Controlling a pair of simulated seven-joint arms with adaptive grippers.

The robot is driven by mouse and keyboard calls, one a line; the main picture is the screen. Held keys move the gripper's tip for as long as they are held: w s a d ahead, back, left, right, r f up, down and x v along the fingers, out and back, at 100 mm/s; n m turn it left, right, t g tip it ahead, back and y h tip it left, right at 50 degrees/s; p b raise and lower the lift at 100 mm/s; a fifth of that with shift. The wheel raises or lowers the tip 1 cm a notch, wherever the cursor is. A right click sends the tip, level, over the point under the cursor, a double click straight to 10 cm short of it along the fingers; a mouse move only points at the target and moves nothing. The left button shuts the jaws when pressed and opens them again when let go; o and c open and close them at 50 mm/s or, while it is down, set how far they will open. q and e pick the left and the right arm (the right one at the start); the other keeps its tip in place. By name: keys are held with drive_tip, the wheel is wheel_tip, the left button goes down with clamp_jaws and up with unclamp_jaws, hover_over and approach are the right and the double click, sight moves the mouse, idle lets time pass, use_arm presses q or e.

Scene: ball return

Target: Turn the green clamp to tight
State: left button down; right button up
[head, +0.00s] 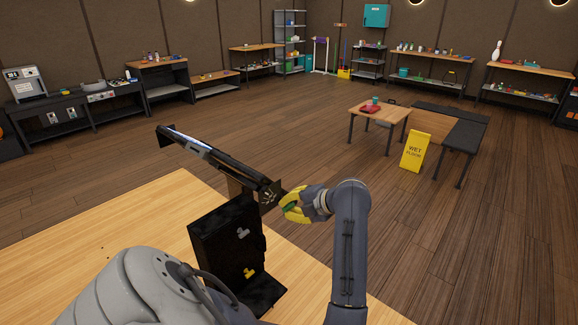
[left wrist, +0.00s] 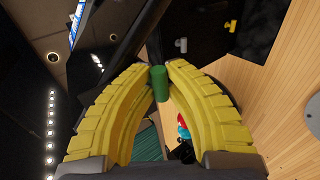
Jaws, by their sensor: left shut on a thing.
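The green clamp (left wrist: 158,84) is a small green cylinder-shaped knob between the yellow fingertips in the left wrist view. It shows as a small patch of green (head: 290,208) in the head view, mostly covered by the fingers. My left gripper (head: 292,206) is shut on it, beside the right end of a long tilted black bar (head: 215,158). The yellow fingers (left wrist: 158,72) touch the knob from both sides. The clamp's joint with the bar is hidden, and its tightness cannot be seen. My right gripper is not in view.
A black upright box (head: 212,243) with a grey knob (head: 242,233) and a yellow knob (head: 249,273) stands on the wooden table (head: 165,205) below the bar. Farther off are a yellow wet-floor sign (head: 415,152) and a small table (head: 385,114).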

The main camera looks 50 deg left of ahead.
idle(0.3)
use_arm(q)
drive_tip(key=c, duration=1.4)
unclamp_jaws()
drive_tip(key=shift+o, duration=0.2)
drive_tip(key=shift+r, duration=5.05)
